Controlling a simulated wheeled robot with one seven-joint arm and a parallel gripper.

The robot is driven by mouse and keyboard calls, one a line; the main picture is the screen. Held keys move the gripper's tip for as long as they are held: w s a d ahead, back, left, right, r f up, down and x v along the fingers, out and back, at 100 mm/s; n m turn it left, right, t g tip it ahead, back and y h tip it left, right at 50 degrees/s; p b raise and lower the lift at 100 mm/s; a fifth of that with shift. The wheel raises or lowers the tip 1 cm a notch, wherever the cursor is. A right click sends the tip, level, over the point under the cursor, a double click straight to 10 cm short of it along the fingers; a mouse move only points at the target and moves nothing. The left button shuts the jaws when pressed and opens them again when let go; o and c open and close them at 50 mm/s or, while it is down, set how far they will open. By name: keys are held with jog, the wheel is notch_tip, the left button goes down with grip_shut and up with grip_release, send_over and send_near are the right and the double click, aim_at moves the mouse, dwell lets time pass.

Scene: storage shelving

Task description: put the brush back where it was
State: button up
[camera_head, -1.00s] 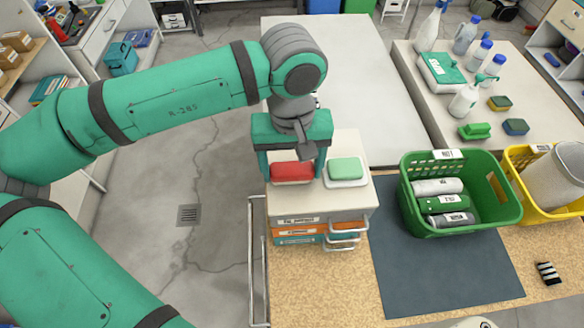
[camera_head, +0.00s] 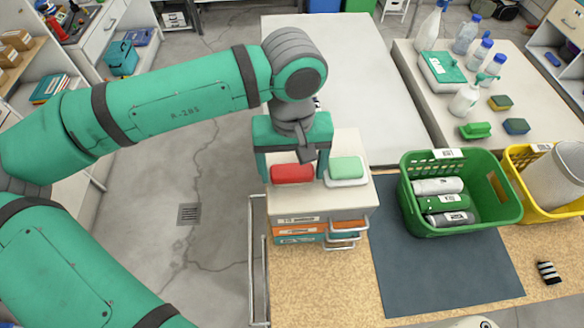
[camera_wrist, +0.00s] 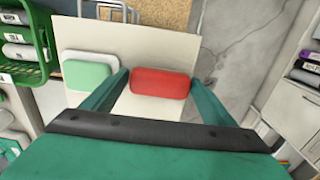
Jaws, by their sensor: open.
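A green block-shaped item with a raised grip (camera_head: 475,130), which may be the brush, lies on the pale table at the back right; I cannot tell for sure. My gripper (camera_head: 292,166) is open and points down over the top of the small drawer unit (camera_head: 310,204). A red rounded block (camera_head: 292,174) lies between its two fingers, and I cannot tell whether they touch it. In the wrist view the red block (camera_wrist: 161,84) shows between the spread fingers (camera_wrist: 160,79), with a gap on the left side.
A green-topped white block (camera_head: 346,171) sits just right of the gripper. A green basket (camera_head: 472,222) with rolled items and a yellow basket (camera_head: 521,193) stand to the right. Sponges (camera_head: 501,102) and bottles (camera_head: 465,99) share the back table. The dark mat (camera_head: 440,275) is clear in front.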

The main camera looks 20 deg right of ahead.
aim_at(292, 171)
notch_tip(292, 171, up, 12)
dwell(0.4)
dwell(0.5)
